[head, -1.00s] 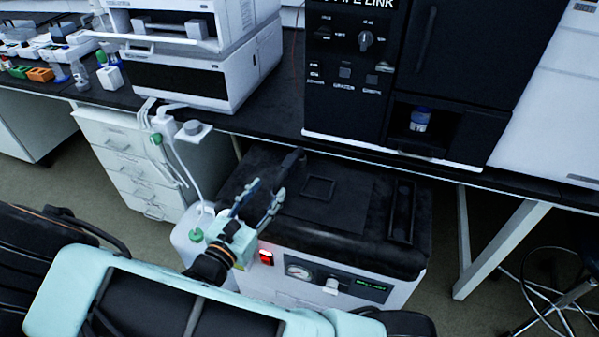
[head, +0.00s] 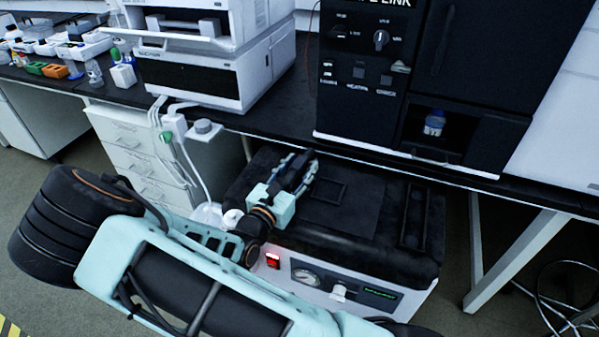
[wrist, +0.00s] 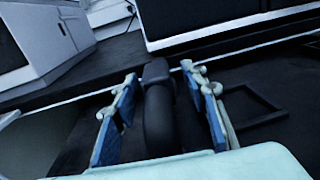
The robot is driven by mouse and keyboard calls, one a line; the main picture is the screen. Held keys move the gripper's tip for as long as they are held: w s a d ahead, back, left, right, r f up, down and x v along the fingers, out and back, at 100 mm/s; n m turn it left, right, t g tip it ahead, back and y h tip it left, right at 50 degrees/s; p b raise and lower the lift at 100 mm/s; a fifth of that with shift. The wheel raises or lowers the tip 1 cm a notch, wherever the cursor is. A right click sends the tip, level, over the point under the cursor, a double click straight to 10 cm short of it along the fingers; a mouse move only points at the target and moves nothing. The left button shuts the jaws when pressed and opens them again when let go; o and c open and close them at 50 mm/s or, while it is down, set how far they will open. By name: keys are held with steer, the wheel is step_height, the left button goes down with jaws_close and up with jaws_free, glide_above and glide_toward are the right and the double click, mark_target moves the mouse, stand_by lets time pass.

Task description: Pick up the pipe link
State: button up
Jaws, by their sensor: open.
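In the head view my gripper (head: 297,168) is over the back left of the dark-topped pump unit (head: 345,242), and largely hides the pipe piece. The pipe's lower end is hidden behind my pale gripper body in the wrist view.
The dark bench edge (head: 380,158) runs just behind the pump unit. A black instrument with a partly cut-off "LINK" label (head: 395,4) stands on the bench, with a blue-capped bottle (head: 434,123) in its recess. White drawers (head: 140,155) and tubing (head: 188,165) are at left.

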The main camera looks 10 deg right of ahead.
mark_target(300, 163)
steer(key=shift+w, duration=0.1)
steer(key=shift+c, duration=0.6)
jaws_close()
steer(key=shift+r, duration=0.2)
steer(key=shift+r, duration=0.25)
steer(key=r, duration=0.1)
steer(key=r+p, duration=0.2)
steer(key=shift+s+r, duration=0.2)
steer(key=shift+s, duration=0.1)
steer(key=s+r+p, duration=0.9)
steer(key=s, duration=0.4)
steer(key=shift+a, duration=0.35)
